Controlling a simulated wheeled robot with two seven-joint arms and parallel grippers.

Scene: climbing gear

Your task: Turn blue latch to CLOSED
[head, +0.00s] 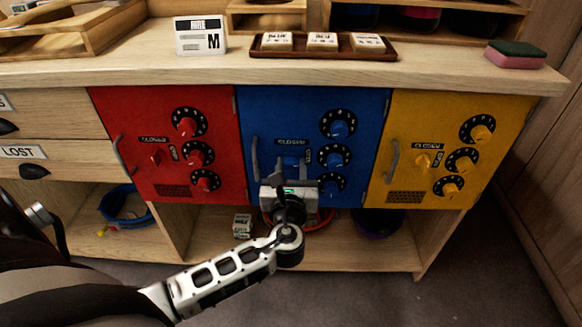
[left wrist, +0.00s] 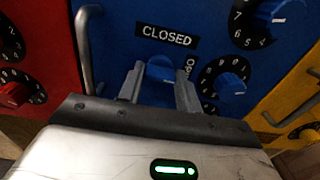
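The blue door (head: 262,115) is in the middle of the cabinet, with a CLOSED label (left wrist: 166,36) at mid-height. The blue latch (left wrist: 160,70) is just below this label, and an OPEN label (left wrist: 189,66) runs vertically to its right. My left gripper (left wrist: 160,88) is in front of the latch, its two fingers apart, one on each side of it. I see no clear contact. The fingers and gripper body hide the lower part of the latch, so its exact angle is unclear. In the head view the left gripper (head: 289,172) covers most of the latch. My right gripper is not in view.
Blue dials (head: 338,124) sit right of the latch, and a grey door handle (left wrist: 88,45) stands left of it. The red door (head: 125,115) and yellow door (head: 410,110) flank the blue one. A tray (head: 322,54) with white blocks lies on the counter above.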

